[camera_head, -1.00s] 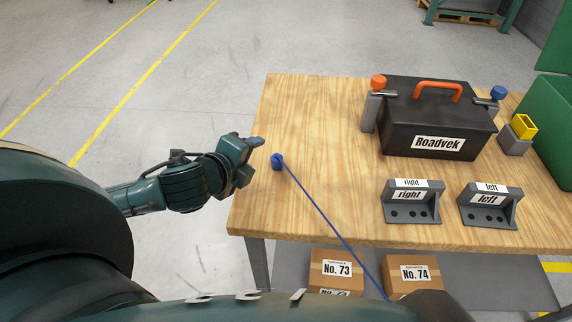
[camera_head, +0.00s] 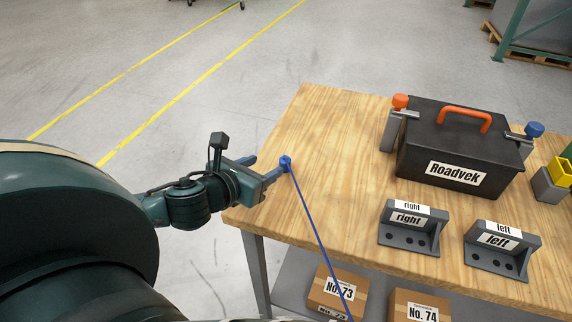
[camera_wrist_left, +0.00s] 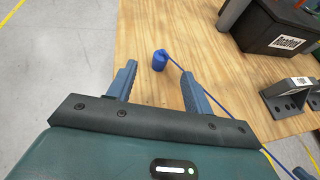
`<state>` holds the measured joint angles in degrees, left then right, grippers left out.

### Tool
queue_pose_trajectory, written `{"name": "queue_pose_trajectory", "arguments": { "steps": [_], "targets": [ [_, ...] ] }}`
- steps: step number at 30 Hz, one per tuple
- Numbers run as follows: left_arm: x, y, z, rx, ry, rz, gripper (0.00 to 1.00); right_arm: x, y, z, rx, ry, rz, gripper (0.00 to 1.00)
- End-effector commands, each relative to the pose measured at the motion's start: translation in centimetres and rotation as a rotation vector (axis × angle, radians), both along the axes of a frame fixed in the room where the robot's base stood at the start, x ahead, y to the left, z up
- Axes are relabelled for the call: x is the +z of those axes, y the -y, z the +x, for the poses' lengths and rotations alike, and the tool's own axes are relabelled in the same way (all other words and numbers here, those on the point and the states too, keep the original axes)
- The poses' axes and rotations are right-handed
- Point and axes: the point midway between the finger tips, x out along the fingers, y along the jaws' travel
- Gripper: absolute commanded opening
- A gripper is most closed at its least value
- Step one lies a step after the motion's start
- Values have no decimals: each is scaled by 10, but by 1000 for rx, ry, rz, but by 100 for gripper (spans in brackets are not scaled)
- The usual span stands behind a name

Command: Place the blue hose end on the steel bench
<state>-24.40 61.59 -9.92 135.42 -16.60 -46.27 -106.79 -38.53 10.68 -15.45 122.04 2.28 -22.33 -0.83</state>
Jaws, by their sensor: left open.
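The blue hose end (camera_head: 286,163) is a small blue cylinder near the left edge of the wood-topped bench (camera_head: 325,130), and it seems to stand on the top. A thin blue hose (camera_head: 312,230) runs from it over the front edge. My left gripper (camera_head: 266,166) is open over the bench's left edge, its fingers pointing at the hose end. In the left wrist view the hose end (camera_wrist_left: 159,62) sits at the mouth of the jaws, between the fingertip lines, not gripped. No separate steel bench is clear; this bench has grey legs. My right gripper is out of view.
A black Roadvek box (camera_head: 456,145) with an orange handle stands at the back right between clamps. Grey brackets marked right (camera_head: 408,230) and left (camera_head: 500,252) stand in front of it. Cartons (camera_head: 335,292) sit below. The bench's left middle is clear.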

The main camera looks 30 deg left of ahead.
Motion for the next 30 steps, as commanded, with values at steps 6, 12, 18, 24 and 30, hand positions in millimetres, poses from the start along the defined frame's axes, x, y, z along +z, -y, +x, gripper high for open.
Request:
{"name": "queue_pose_trajectory", "arguments": {
  "steps": [6,12,18,24,30],
  "targets": [
    [-11,0,32,4,4,-5,51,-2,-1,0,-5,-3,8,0],
    [-22,0,54,3,1,-4,51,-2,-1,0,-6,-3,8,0],
    [-28,1,64,1,0,-6,51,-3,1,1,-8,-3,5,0],
    [-43,4,90,3,2,-6,51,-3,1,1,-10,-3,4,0],
    [-49,4,104,0,0,-4,51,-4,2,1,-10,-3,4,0]
  ]
}}
